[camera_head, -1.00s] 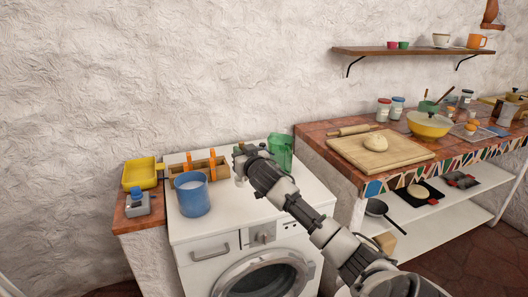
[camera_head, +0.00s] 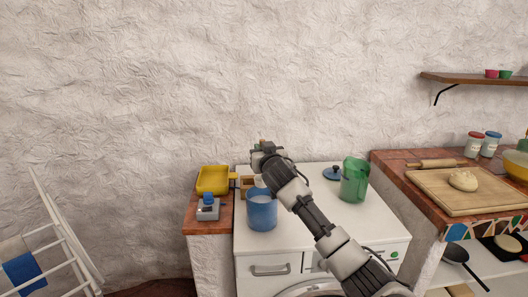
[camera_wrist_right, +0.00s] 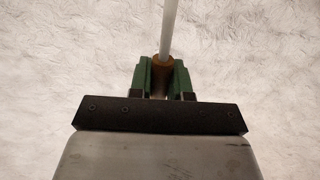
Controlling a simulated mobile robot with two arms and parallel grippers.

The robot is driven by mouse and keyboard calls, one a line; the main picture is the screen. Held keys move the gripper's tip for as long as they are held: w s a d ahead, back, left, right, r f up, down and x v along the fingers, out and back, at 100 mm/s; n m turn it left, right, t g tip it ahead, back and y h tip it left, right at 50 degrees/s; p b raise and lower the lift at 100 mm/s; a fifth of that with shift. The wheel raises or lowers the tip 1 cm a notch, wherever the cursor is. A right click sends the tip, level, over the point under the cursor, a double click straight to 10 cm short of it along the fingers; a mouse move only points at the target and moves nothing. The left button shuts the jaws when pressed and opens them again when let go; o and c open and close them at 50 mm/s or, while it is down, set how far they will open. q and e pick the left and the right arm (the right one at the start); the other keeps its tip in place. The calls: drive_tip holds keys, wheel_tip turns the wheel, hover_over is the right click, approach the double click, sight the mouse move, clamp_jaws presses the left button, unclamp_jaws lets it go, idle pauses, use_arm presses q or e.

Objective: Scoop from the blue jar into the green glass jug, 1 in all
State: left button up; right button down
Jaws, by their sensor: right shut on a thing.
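The blue jar (camera_head: 262,213) stands upright on the white washing machine's top, with something pale showing at its mouth. The green glass jug (camera_head: 355,181) stands farther right on the same top. My right gripper (camera_head: 262,150) is above and behind the blue jar. In the right wrist view its green fingers (camera_wrist_right: 161,78) are shut on a brown handle with a pale rod (camera_wrist_right: 169,28), apparently the scoop. The scoop's far end cannot be made out clearly in the head view. My left gripper is not in view.
A dark blue lid (camera_head: 333,174) lies left of the jug. A wooden box (camera_head: 246,184) is partly hidden behind the jar. A yellow tray (camera_head: 212,181) and a small blue-topped bottle (camera_head: 208,208) stand left. A drying rack (camera_head: 62,232) is at far left.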

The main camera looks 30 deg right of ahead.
sight(262, 182)
wheel_tip(262, 182, down, 2)
drive_tip(key=shift+w+f+b, duration=0.1)
drive_tip(key=shift+f+b, duration=0.15)
drive_tip(key=shift+b, duration=0.5)
drive_tip(key=shift+f+b, duration=2.85)
drive_tip(key=shift+f, duration=1.15)
drive_tip(key=shift+r, duration=0.1)
wheel_tip(262, 182, up, 10)
drive_tip(key=p, duration=0.9)
drive_tip(key=shift+r, duration=0.15)
